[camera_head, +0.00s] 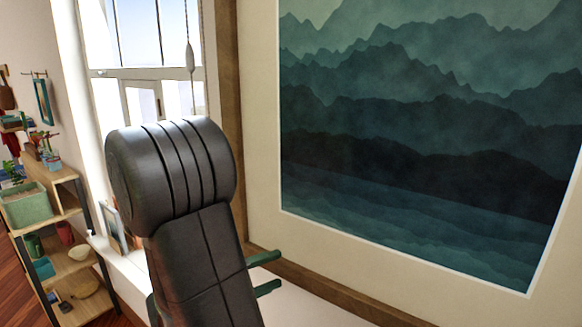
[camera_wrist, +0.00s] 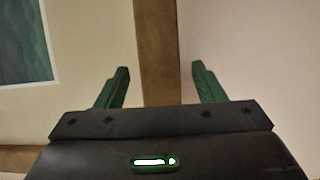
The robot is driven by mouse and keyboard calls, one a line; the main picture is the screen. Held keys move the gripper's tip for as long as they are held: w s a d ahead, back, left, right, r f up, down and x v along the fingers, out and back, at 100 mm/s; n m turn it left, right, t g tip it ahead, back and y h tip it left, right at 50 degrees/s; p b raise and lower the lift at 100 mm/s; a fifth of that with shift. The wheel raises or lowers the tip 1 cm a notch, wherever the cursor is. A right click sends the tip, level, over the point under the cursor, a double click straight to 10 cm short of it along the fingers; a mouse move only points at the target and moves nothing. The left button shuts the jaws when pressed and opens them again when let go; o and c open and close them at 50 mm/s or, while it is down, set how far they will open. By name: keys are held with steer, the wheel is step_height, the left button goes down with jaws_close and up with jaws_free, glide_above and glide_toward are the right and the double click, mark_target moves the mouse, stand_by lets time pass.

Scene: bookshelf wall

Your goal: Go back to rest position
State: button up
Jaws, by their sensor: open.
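My gripper (camera_head: 266,273) shows in the head view low, just right of my dark arm, with two green fingers pointing right. In the wrist view my gripper (camera_wrist: 159,88) has its two green fingers spread wide apart, with nothing between them. It faces a pale wall (camera_wrist: 230,45) with a brown wooden beam (camera_wrist: 158,50) running up behind the gap between the fingers. My arm hides part of the window area and the sill in the head view.
A large framed mountain picture (camera_head: 420,140) fills the wall at right. A bright window (camera_head: 140,40) is at left behind my arm. A wooden shelf (camera_head: 66,212) with pots and bowls stands at far left. A small picture frame (camera_head: 115,230) leans on the window sill.

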steer(key=shift+a, duration=0.1)
steer(key=b+v, duration=0.3)
steer(key=v, duration=1.1)
steer(key=p+x, duration=0.3)
steer(key=x, duration=1.1)
steer(key=shift+r, duration=0.1)
steer(key=shift+m, duration=0.3)
steer(key=shift+w+a+r+p, duration=0.35)
steer(key=shift+w+a+p, duration=0.3)
steer(key=shift+a, duration=0.25)
steer(key=shift+w+a+r+p, duration=0.3)
steer(key=shift+w+a+p, duration=0.2)
steer(key=shift+w+a, duration=0.3)
steer(key=shift+s, duration=0.2)
